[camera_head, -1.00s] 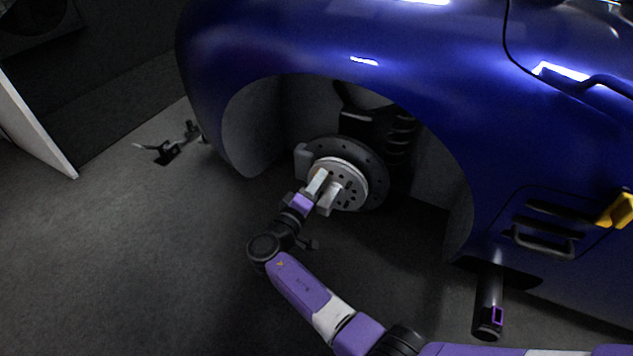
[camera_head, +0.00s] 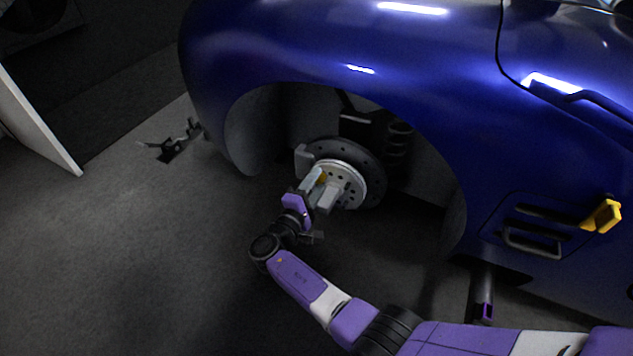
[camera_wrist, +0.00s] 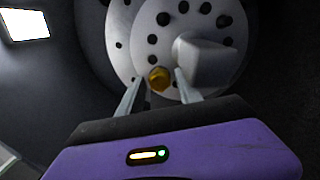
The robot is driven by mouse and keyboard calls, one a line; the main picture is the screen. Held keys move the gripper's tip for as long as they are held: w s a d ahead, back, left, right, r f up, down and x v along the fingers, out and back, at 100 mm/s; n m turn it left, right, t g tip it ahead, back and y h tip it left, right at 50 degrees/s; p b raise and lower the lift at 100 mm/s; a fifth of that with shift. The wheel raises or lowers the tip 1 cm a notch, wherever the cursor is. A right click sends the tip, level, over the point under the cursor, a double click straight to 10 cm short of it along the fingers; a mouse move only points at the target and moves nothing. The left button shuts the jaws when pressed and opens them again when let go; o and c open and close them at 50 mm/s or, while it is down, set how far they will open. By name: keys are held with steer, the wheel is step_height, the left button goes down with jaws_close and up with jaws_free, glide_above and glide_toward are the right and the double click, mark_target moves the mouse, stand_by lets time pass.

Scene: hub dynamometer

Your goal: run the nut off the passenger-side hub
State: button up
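The hub (camera_head: 350,180) is a pale round face with holes, in front of a dark brake disc inside the blue car's wheel arch. It also fills the top of the wrist view (camera_wrist: 138,62). A gold nut (camera_wrist: 159,78) sits low on the hub face there; a bit of the nut (camera_head: 322,178) shows in the head view. My gripper (camera_wrist: 158,76) points at the hub with its two fingers apart, one to each side of the nut. Gaps show between the nut and both fingertips. How deep the fingertips reach cannot be told.
A grey block (camera_wrist: 206,62) juts from the hub just right of the right finger. The wheel arch of the blue car (camera_head: 330,50) surrounds the hub. A yellow piece (camera_head: 602,216) is on the car's side at right.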

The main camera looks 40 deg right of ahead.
steer(key=shift+f+m+b, duration=0.25)
steer(key=shift+m+b, duration=0.75)
steer(key=shift+b, duration=0.15)
steer(key=m+b, duration=0.2)
steer(key=m, duration=0.1)
steer(key=shift+b, duration=0.35)
steer(key=shift+r+m, duration=0.25)
steer(key=shift+m, duration=0.55)
steer(key=m, duration=0.4)
steer(key=shift+m, duration=0.4)
steer(key=m, duration=1.2)
steer(key=shift+m, duration=0.4)
